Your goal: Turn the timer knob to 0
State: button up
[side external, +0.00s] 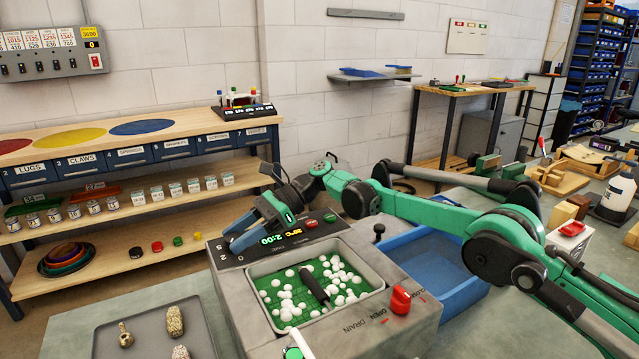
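The grey drum machine (222,283) stands in the centre, with labelled controls on its rear panel. A green timer display (266,240) on that panel reads 2:00. My gripper (237,234) is low over the panel's left end, its fingers pointing down and left beside the display. The timer knob is not visible; it may be hidden behind or between the fingers. I cannot tell whether the fingers touch or grip anything.
A tray of white balls on green (318,285) sits in the machine's top, with a dark bar across it. A red drain knob (400,299) is at the front right. A blue bin (468,290) stands to the right and a grey tray (100,345) to the left.

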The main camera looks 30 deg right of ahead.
aim_at(240, 235)
jog(key=o, duration=0.3)
jog(key=shift+o, duration=0.2)
jog(key=shift+d, duration=0.1)
jog(key=shift+v, duration=2.7)
